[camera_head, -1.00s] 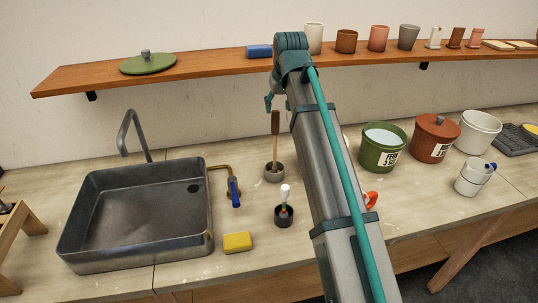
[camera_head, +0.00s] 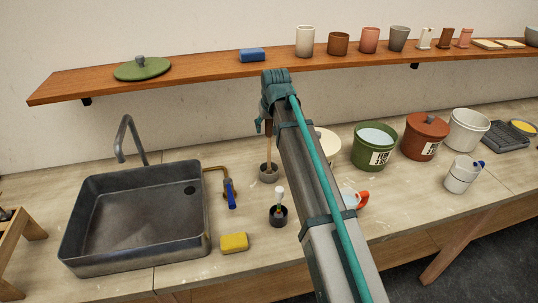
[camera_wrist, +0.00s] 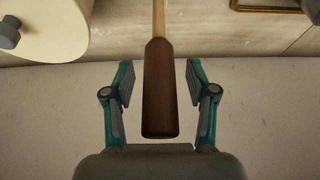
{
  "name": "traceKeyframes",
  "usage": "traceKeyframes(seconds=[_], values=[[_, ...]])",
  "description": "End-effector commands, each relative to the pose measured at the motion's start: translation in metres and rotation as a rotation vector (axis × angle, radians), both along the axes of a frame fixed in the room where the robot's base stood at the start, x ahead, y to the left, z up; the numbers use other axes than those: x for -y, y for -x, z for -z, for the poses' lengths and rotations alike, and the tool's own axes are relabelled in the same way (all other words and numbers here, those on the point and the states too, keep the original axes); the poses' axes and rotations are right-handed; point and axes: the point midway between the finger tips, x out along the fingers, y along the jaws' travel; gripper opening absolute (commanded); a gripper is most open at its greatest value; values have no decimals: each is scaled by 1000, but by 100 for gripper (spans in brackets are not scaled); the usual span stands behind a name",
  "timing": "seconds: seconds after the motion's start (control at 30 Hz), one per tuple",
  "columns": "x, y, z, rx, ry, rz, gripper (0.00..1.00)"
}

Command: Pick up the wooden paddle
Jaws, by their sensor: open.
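The wooden paddle (camera_head: 268,150) stands upright in a small grey pot (camera_head: 268,175) on the counter, right of the sink. Its upper part is partly covered by my arm in the head view. In the wrist view its dark brown handle end (camera_wrist: 160,95) lies between my two fingers, with a visible gap on each side. My gripper (camera_wrist: 160,82) is open around the handle and holds nothing. In the head view my gripper is mostly hidden by my arm; a bit of teal finger shows beside the paddle's top.
The sink (camera_head: 135,215) and tap (camera_head: 128,140) are on the left. A blue-handled valve (camera_head: 230,192), a dark pot with a brush (camera_head: 278,212) and a yellow sponge (camera_head: 234,242) are near the paddle. A shelf (camera_head: 210,73) runs behind. Green (camera_head: 374,150) and red-brown (camera_head: 423,138) buckets stand right.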

Motion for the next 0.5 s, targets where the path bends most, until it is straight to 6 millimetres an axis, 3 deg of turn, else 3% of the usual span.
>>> traceKeyframes(seconds=[0.33, 0.5], values=[[-1, -2, 6, 1, 0, 0, 57], [-1, -2, 6, 1, 0, 0, 29]])
